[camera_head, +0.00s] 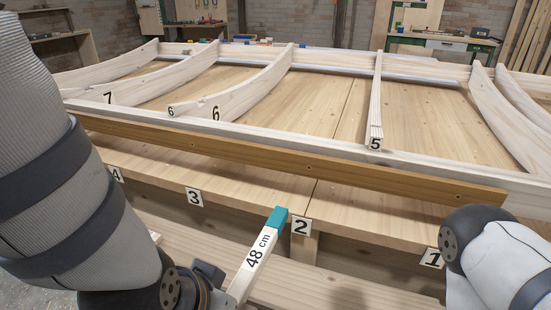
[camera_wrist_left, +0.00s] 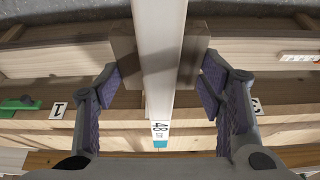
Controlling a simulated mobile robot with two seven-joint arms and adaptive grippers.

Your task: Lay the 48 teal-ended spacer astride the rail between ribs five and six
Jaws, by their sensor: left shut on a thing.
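The 48 cm spacer (camera_head: 258,255), a pale bar with a teal end, rises from the low centre of the head view, its teal end uppermost near label 2. My left gripper (camera_wrist_left: 160,82) is shut on the spacer (camera_wrist_left: 163,65), which runs between its purple-padded fingers in the wrist view. In the head view, my left wrist hides the spacer's lower part. Rib five (camera_head: 376,105) and rib six (camera_head: 240,97) stand behind a long pale rail (camera_head: 330,147). The gap between them is empty. My right arm shows at the right; its gripper is out of view.
A brown strip (camera_head: 300,164) runs along the front of the pale rail. Below it is a wooden ledge with number labels 1 (camera_head: 432,260), 2 (camera_head: 301,226), 3 (camera_head: 194,197) and 4. Rib seven (camera_head: 150,83) stands at the left. A green object (camera_wrist_left: 20,104) lies left in the wrist view.

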